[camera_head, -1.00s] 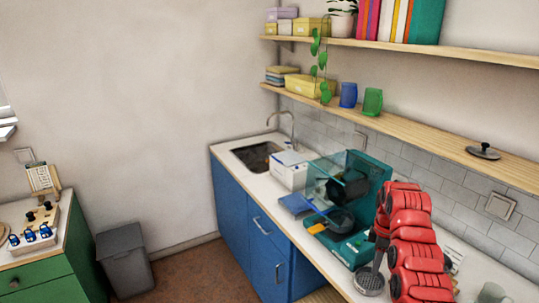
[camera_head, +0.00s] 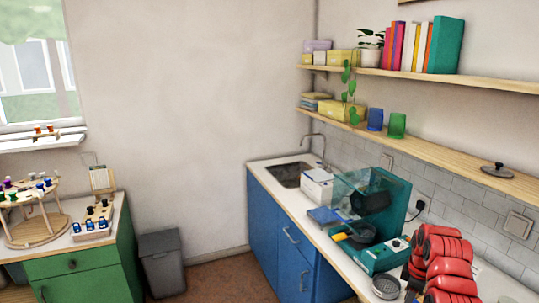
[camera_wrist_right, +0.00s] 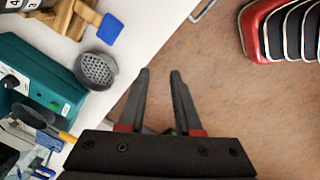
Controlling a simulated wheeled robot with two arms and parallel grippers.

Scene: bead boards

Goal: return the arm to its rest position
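My right arm (camera_head: 450,265) shows as red ridged links at the lower right of the head view, in front of the counter. Its gripper is not clear there. In the right wrist view my right gripper (camera_wrist_right: 160,73) has two dark fingers standing apart with nothing between them. It is over the counter's edge, with brown floor behind the fingers. My left gripper is in neither view.
A grey perforated cup (camera_wrist_right: 97,69) stands on the white counter (camera_wrist_right: 150,25) left of the fingers, near a teal machine (camera_wrist_right: 40,75). A wooden piece (camera_wrist_right: 65,18) lies beyond. In the head view, a grey bin (camera_head: 162,262) stands beside a green cabinet (camera_head: 85,270).

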